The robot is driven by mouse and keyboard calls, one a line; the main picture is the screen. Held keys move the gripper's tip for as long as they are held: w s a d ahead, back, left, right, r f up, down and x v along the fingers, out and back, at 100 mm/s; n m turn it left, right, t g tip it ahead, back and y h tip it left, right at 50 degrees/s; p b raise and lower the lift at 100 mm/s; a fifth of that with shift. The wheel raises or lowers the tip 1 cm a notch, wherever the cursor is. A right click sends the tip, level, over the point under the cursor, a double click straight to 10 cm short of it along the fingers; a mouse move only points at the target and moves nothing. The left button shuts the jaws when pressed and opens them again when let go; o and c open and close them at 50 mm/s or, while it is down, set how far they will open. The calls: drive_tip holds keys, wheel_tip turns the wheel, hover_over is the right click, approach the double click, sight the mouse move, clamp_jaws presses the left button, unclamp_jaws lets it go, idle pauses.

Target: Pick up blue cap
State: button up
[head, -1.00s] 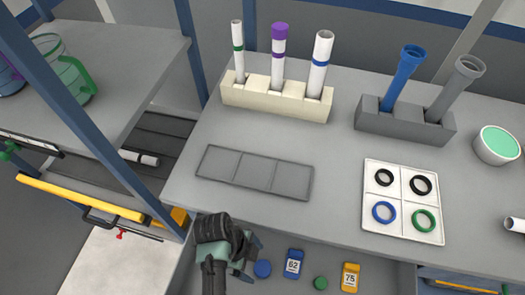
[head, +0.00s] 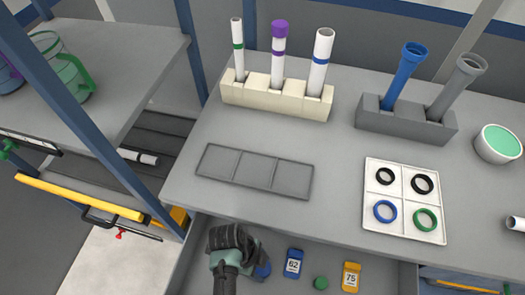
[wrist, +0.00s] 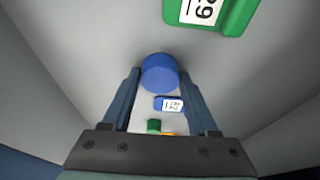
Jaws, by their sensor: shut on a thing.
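The blue cap (head: 263,271) is in the open drawer below the table's front edge, partly hidden by my gripper (head: 240,254) in the head view. In the wrist view the round blue cap (wrist: 159,72) sits between the fingertips of my gripper (wrist: 161,78). The fingers are shut on its sides. Whether the cap still touches the drawer floor I cannot tell.
The drawer also holds a blue labelled box (head: 293,263), a green cap (head: 320,283) and a yellow labelled box (head: 350,276). A green labelled box (wrist: 235,12) is at the wrist view's top. The table edge is just beyond my gripper.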

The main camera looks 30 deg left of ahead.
drive_tip(key=c, duration=0.5)
drive_tip(key=shift+r, duration=0.1)
wheel_tip(320, 180, up, 19)
drive_tip(key=p, duration=1.1)
drive_tip(key=w+d+r+n+y, duration=0.1)
drive_tip(key=w+d+r+n, duration=0.1)
drive_tip(key=n, duration=0.3)
drive_tip(key=w+d+r+n+t+y, duration=0.1)
drive_tip(key=w+d+r+n, duration=0.2)
drive_tip(key=d+n, duration=0.1)
drive_tip(key=w+d+r+n+t+y, duration=0.1)
drive_tip(key=w+d+r+n, duration=0.1)
drive_tip(key=w+d+n, duration=0.1)
drive_tip(key=shift+w+d+r+n, duration=0.15)
drive_tip(key=shift+w+d+n, duration=0.1)
drive_tip(key=shift+n, duration=0.45)
drive_tip(key=shift+w+d+r+n, duration=0.1)
drive_tip(key=shift+d+n, duration=0.1)
drive_tip(key=shift+n, duration=0.5)
